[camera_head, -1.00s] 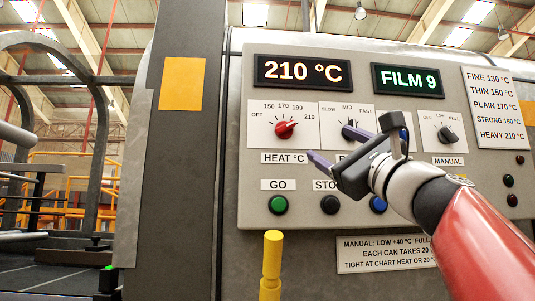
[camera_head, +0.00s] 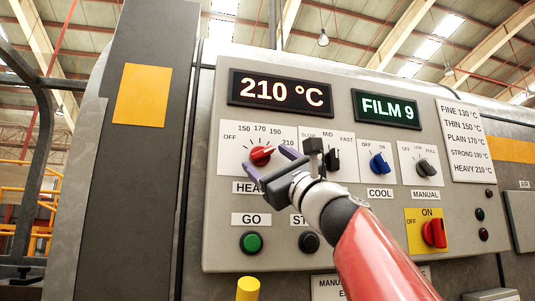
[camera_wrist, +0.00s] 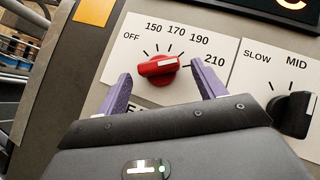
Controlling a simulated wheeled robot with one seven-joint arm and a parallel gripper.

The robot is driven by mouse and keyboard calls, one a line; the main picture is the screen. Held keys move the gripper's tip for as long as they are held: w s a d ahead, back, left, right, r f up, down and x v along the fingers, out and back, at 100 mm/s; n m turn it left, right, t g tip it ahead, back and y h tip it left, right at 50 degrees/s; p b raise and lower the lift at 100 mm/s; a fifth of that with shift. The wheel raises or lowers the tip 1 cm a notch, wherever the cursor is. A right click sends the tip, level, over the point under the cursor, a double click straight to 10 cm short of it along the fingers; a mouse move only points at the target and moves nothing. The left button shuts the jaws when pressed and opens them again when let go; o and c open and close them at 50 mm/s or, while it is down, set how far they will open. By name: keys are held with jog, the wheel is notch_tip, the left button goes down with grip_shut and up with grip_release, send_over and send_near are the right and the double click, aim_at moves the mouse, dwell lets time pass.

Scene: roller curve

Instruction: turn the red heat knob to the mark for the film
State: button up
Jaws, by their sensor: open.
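The red heat knob (camera_head: 261,156) sits on a white dial plate marked OFF, 150, 170, 190 and 210. In the wrist view the knob (camera_wrist: 158,68) has a white pointer line aimed right, towards the 210 side. My gripper (camera_head: 267,157) is open in front of the knob. In the wrist view its purple fingers (camera_wrist: 162,78) stand to the left and right of the knob, with visible gaps. The heat display (camera_head: 279,92) reads 210 °C. The film display (camera_head: 387,109) reads FILM 9. The chart (camera_head: 463,142) lists FINE 130, THIN 150, PLAIN 170, STRONG 190 and HEAVY 210 °C.
A black speed knob (camera_head: 333,160) is close right of my gripper. A blue cool knob (camera_head: 379,164), a manual knob (camera_head: 424,168) and a red switch on yellow (camera_head: 434,233) are further right. The green GO button (camera_head: 251,242) is below. A yellow post (camera_head: 248,289) stands in front.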

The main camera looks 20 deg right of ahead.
jog(key=shift+w+r, duration=0.1)
jog(key=shift+w, duration=0.05)
jog(key=shift+c, duration=0.4)
jog(key=c, duration=0.9)
jog(key=shift+n, duration=0.3)
jog(key=n+g+y+p, duration=0.1)
jog(key=n, duration=0.1)
jog(key=n+g+y+p, duration=0.1)
jog(key=n+g+p, duration=0.1)
jog(key=shift+d+r+n+g, duration=0.2)
jog(key=shift+r+n+g, duration=0.1)
jog(key=shift+r+n, duration=0.1)
jog(key=shift+d+n+g+y+p, duration=0.2)
jog(key=shift+n+g+y+p, duration=0.25)
jog(key=shift+n+g, duration=1.4)
jog(key=shift+n, duration=0.45)
jog(key=o, duration=1)
jog(key=shift+r, duration=0.1)
